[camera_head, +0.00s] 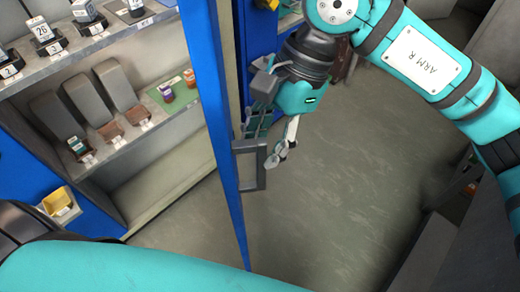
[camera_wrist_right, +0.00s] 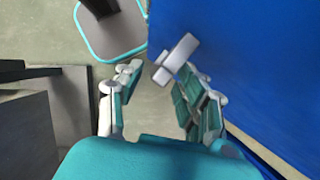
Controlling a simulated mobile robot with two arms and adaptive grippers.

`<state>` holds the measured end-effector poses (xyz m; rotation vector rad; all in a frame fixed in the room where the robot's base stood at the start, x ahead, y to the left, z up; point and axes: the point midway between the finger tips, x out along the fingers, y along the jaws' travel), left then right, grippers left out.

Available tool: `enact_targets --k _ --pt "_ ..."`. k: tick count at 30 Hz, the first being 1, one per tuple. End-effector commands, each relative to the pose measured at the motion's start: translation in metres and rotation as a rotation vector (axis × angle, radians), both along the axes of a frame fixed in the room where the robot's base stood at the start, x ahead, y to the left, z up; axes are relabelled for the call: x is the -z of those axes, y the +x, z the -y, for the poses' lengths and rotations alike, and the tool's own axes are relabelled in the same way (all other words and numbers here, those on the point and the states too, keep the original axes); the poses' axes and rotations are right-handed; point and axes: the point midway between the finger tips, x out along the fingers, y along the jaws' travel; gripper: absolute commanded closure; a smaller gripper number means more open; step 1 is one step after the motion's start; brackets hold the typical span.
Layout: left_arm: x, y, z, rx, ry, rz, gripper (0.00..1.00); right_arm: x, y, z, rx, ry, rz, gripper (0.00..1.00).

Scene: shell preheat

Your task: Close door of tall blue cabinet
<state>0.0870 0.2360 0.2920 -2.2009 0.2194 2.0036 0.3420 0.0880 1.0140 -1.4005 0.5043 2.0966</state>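The tall blue cabinet (camera_head: 30,170) stands at the left in the head view with its door (camera_head: 212,110) open, seen nearly edge-on. A grey bar handle (camera_head: 261,168) sits on the door's right face. It also shows in the right wrist view (camera_wrist_right: 178,54), in front of the blue door (camera_wrist_right: 250,60). My right gripper (camera_head: 266,148) is open beside the door, with its fingers at the upper part of the handle. In the right wrist view its fingers (camera_wrist_right: 158,82) are apart and the handle is just beyond their tips. Contact cannot be told. My left gripper is out of view.
Shelves (camera_head: 165,125) inside the cabinet hold numbered stands, grey blocks and small canisters (camera_head: 165,92). A yellow bin (camera_head: 57,200) is at the lower left. Grey floor (camera_head: 340,210) lies clear to the right of the door. My left arm crosses the bottom left.

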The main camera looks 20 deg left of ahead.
Motion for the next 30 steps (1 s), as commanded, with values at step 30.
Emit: enact_targets --k 30 --pt "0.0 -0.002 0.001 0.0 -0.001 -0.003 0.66 -0.085 0.026 0.022 -0.001 0.003 -0.005 0.62"
